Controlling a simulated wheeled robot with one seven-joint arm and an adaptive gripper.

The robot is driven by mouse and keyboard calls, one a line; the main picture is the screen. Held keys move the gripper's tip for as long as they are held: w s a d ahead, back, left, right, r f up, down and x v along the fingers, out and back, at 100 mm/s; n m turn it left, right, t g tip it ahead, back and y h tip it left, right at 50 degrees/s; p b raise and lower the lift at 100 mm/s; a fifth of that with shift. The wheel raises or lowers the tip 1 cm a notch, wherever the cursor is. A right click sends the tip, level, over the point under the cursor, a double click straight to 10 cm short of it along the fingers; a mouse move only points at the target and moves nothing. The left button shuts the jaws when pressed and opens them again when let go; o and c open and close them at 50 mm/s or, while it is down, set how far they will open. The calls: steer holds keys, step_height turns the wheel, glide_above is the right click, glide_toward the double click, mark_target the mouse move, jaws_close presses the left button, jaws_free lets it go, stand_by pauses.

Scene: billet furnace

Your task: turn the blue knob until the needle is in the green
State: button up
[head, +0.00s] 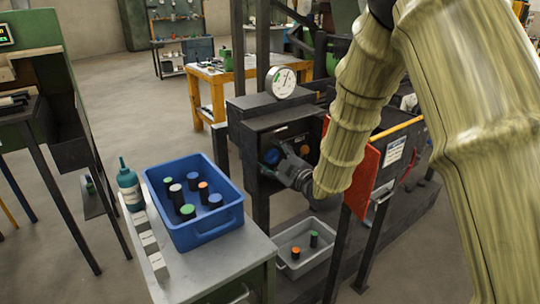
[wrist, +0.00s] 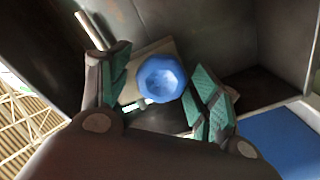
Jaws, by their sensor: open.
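The blue knob (wrist: 162,78) sits between the two open fingers of my gripper (wrist: 158,92) in the wrist view, with gaps on both sides. In the head view the blue knob (head: 271,156) shows inside a dark box (head: 252,133), and my gripper (head: 289,166) is close to it at the box's opening. A round white gauge (head: 281,82) stands on top of the box. Its dark needle points up and slightly right. A small green mark shows at the dial's left; I cannot read the scale clearly.
A blue crate (head: 207,238) with several capped cylinders stands on a grey table at the left, beside a green bottle (head: 130,184). A grey tray (head: 283,262) with two cylinders is below my gripper. A red panel (head: 364,182) stands close right of my arm.

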steer(key=shift+w+a, duration=0.25)
steer(key=shift+w, duration=0.1)
steer(key=c, duration=1)
steer(key=shift+c, duration=0.2)
steer(key=shift+m, duration=0.3)
steer(key=shift+d+r+m+p, duration=0.1)
steer(key=shift+m+p, duration=0.35)
steer(key=shift+m, duration=0.55)
steer(key=m+p, duration=0.1)
steer(key=m, duration=0.3)
steer(key=shift+m, duration=0.3)
steer(key=m+p, duration=0.1)
steer(key=m, duration=0.5)
steer(key=shift+w+d, duration=0.1)
steer(key=shift+m, duration=0.4)
